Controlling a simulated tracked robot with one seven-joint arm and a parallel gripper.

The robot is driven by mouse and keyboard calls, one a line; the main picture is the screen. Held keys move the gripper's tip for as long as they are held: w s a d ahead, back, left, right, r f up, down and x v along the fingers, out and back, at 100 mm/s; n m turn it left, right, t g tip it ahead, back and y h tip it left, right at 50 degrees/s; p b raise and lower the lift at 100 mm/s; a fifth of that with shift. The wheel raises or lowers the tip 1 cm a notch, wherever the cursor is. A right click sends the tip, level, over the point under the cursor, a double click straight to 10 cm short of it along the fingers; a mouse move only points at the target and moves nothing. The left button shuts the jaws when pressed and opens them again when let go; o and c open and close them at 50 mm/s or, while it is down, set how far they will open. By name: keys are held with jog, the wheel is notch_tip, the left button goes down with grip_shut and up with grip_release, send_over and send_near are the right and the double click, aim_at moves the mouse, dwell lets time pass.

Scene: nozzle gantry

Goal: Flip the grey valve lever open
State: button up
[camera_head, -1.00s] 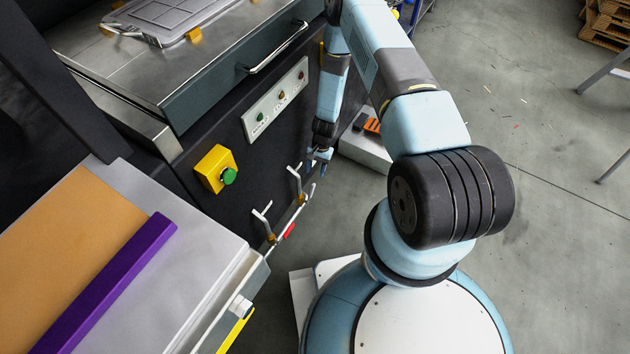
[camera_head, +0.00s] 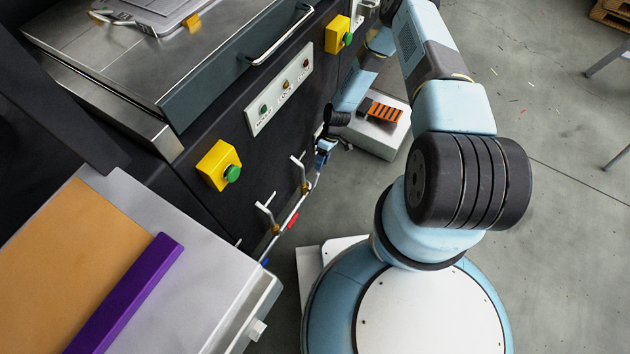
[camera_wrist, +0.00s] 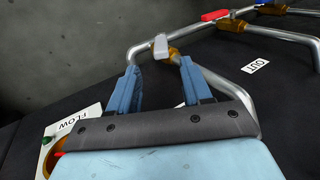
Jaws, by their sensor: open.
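The grey valve lever (camera_wrist: 160,47) shows in the wrist view as a short pale tab on a brass valve body (camera_wrist: 174,54) set in a bent metal pipe. My gripper (camera_wrist: 158,68) is open, with its two blue fingers apart and nothing held. The lever lies just beyond the fingertips, roughly between them in the picture; I cannot tell if they touch it. In the head view my gripper (camera_head: 322,160) is small, at the upper end of the pipework by the dark machine front. I cannot make out the grey lever there.
Along the pipe are a red lever (camera_wrist: 215,15) and a blue lever (camera_wrist: 263,2). The red one also shows in the head view (camera_head: 292,220). Yellow boxes with green buttons (camera_head: 218,165) stick out from the machine. A pale box with an orange rack (camera_head: 383,113) stands past my gripper.

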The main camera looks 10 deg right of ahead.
aim_at(316, 181)
jog(key=x, duration=1)
jog(key=shift+s+f, duration=0.1)
jog(key=shift+f, duration=0.15)
jog(key=shift+c, duration=0.3)
grip_shut()
